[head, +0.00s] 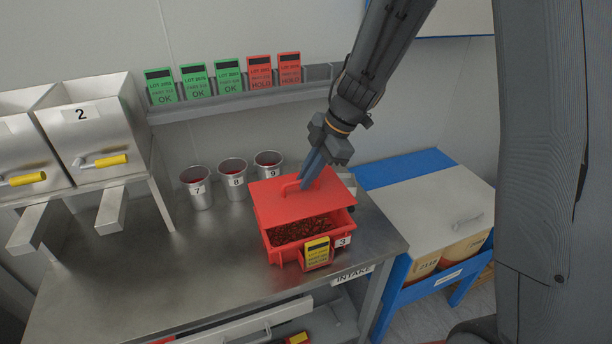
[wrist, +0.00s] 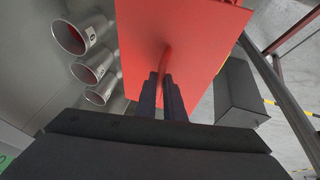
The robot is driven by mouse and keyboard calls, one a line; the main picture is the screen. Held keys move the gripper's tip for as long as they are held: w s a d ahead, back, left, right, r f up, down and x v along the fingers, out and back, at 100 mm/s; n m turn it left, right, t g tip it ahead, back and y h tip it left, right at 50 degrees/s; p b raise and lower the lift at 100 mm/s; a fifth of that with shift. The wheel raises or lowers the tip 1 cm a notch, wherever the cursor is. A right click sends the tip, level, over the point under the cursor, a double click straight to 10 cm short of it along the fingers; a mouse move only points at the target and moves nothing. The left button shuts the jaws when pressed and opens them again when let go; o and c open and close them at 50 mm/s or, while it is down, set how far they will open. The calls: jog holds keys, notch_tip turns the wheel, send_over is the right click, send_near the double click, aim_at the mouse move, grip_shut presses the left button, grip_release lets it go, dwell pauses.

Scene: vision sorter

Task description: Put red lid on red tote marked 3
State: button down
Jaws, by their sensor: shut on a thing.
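The red lid (head: 275,204) is over the red tote marked 3 (head: 283,256) on the steel table. My gripper (head: 308,180) is shut on the lid's handle, with the fingers pointing down. The lid appears raised at the front, and dark red contents show in the gap between it and the tote's front wall. I cannot tell whether its back edge touches the tote. In the wrist view the lid (wrist: 195,30) fills the upper middle and hides the tote.
A yellow and red card (head: 318,253) stands at the tote's front. Metal cups 7 (head: 199,193), 8 (head: 236,185) and 9 (head: 268,164) stand behind and left. Bins (head: 85,130) are at left, cards on a wall rail (head: 240,100). The table's left part is clear.

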aim_at(306, 192)
jog(key=shift+f+b, duration=2.3)
jog(key=shift+b, duration=1)
jog(key=shift+f, duration=0.8)
jog(key=shift+d+p, duration=0.2)
jog(key=shift+p, duration=0.65)
jog(key=shift+f+p, duration=0.35)
jog(key=shift+f, duration=0.1)
jog(key=c, duration=1.8)
grip_release()
